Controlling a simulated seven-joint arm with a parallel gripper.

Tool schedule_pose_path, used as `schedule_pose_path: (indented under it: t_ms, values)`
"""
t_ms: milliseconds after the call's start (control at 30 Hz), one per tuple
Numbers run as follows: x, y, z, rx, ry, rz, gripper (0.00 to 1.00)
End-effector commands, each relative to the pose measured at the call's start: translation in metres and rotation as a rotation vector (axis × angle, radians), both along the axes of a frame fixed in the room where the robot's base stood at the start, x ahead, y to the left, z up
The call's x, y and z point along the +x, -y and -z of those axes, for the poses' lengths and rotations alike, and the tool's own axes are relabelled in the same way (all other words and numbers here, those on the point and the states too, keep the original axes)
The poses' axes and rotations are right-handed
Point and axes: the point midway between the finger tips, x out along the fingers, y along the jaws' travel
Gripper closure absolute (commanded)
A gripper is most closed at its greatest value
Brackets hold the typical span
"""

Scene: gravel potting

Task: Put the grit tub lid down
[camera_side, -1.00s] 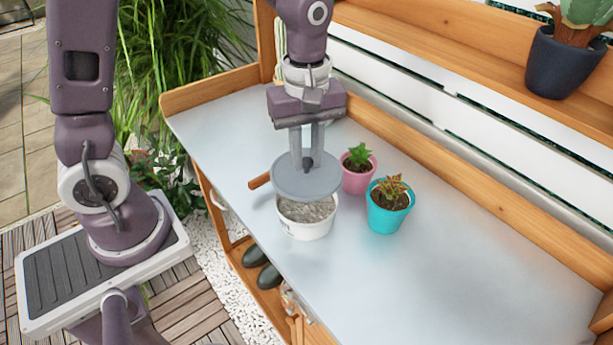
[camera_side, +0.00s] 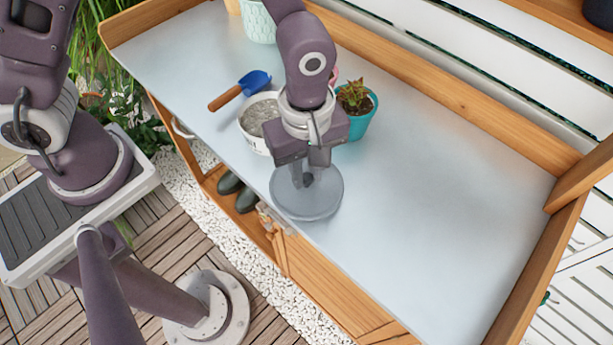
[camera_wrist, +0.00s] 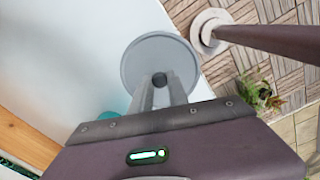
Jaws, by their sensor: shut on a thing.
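The grit tub lid is a round grey disc (camera_side: 322,200) with a small dark knob. My gripper (camera_side: 303,180) is shut on the knob and holds the lid flat, close to the bench top near its front edge. I cannot tell if the lid touches the bench. The white grit tub (camera_side: 252,141) stands uncovered to the upper left, with grey grit showing; my wrist hides part of it. In the wrist view the lid (camera_wrist: 140,62) lies beyond my gripper fingers (camera_wrist: 160,84), partly over the bench edge as seen from there.
A blue trowel (camera_side: 256,82) with a wooden handle lies behind the tub. A turquoise pot with a plant (camera_side: 357,125) stands behind my wrist, a pink pot mostly hidden beside it. A pale green pot (camera_side: 258,24) stands further back. The bench top (camera_side: 440,190) to the right is clear.

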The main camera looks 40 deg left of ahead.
Motion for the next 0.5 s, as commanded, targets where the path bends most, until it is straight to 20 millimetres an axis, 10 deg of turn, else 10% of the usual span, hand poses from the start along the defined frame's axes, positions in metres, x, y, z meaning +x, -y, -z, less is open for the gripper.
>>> schedule_pose_path:
  t_ms: [467,500]
  values:
    - [0.000,0.000,0.025,0.000,0.000,-0.001,1.00]
    - [0.000,0.000,0.025,0.000,0.001,-0.001,0.74]
